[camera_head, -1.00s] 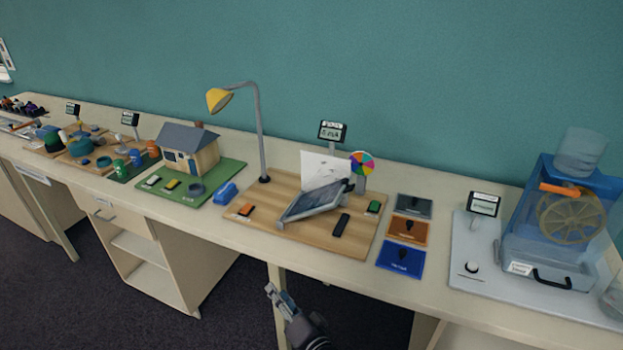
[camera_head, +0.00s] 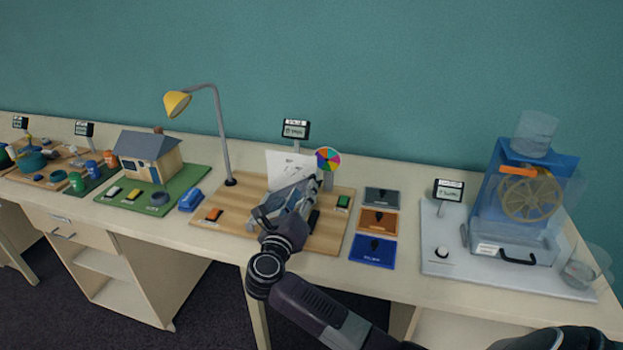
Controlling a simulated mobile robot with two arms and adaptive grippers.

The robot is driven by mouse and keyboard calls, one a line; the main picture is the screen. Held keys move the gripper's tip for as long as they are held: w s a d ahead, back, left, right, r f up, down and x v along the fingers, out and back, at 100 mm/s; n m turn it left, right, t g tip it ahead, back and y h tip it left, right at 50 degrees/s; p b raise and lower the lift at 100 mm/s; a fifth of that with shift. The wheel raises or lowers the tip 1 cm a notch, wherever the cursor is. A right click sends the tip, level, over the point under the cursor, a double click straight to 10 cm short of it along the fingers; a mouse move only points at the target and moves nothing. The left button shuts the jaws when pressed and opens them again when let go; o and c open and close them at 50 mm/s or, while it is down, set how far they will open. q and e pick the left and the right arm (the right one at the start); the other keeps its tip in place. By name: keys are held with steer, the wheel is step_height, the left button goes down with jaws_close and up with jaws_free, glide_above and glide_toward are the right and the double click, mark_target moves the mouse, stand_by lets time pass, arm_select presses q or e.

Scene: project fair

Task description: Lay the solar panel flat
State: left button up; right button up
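The solar panel (camera_head: 264,211) is a dark, light-framed plate tilted up on the wooden board (camera_head: 225,199) in the middle of the table. My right gripper (camera_head: 298,191) reaches in from the front and covers most of the panel. Its fingers are over or at the panel. I cannot tell whether they touch it, or whether they are open or shut. The yellow lamp (camera_head: 177,103) arches over the left of the board. A white card (camera_head: 285,165) and a colored wheel (camera_head: 328,159) stand behind the panel. My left gripper is not in view.
An orange switch (camera_head: 213,215) and a green switch (camera_head: 343,202) sit on the board. Three flat cards (camera_head: 373,250) lie to its right. A model house (camera_head: 147,155) stands left, a blue water-wheel tank (camera_head: 520,250) right. A display (camera_head: 295,130) stands behind.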

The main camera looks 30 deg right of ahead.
mark_target(312, 178)
steer(key=shift+w+d, duration=0.15)
steer(key=shift+d, duration=0.2)
steer(key=shift+p+x, duration=0.9)
steer(key=shift+x, duration=2.65)
steer(key=shift+f, duration=0.15)
steer(key=shift+c, duration=0.5)
jaws_close()
